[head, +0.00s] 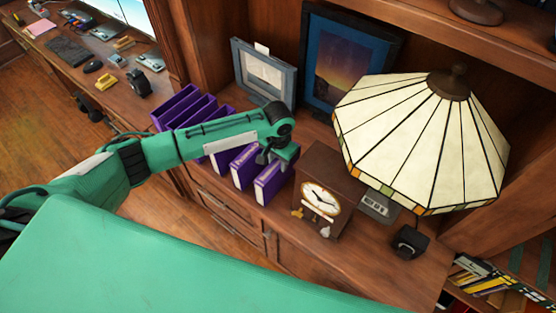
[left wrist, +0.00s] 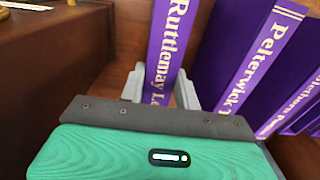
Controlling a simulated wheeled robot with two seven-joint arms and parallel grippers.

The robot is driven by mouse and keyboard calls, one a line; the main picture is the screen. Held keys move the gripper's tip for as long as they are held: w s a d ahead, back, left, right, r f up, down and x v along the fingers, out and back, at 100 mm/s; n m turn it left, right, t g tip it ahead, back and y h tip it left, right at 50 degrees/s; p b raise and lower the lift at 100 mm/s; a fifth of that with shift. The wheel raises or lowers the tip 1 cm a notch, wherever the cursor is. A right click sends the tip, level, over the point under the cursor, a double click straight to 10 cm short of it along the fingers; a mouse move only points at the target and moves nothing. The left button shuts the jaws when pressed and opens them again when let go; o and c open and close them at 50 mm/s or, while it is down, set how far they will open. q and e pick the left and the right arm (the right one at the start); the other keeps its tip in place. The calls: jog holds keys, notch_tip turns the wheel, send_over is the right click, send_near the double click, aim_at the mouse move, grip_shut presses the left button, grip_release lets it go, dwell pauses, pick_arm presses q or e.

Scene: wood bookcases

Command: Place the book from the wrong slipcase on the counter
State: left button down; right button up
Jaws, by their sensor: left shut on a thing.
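My left gripper (head: 278,158) reaches over the right end of a row of purple books or slipcases on the counter (head: 225,200). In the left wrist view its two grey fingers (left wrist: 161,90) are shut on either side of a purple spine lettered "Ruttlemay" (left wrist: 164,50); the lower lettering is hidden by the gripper. In the head view this appears to be the rightmost purple volume (head: 267,186). Beside it is one lettered "Pelterwick" (left wrist: 262,62). I cannot tell books from their slipcases here. The left part of the row (head: 172,107) looks like open purple cases. My right gripper is not in view.
A wooden clock (head: 324,185) stands just right of the row. Framed pictures (head: 348,62) stand behind. A cluttered desk (head: 95,50) is at the upper left.

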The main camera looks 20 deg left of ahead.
pick_arm(q)
jog(key=c, duration=1)
grip_release()
jog(key=shift+r, duration=0.55)
notch_tip(320, 180, up, 11)
jog(key=b, duration=0.3)
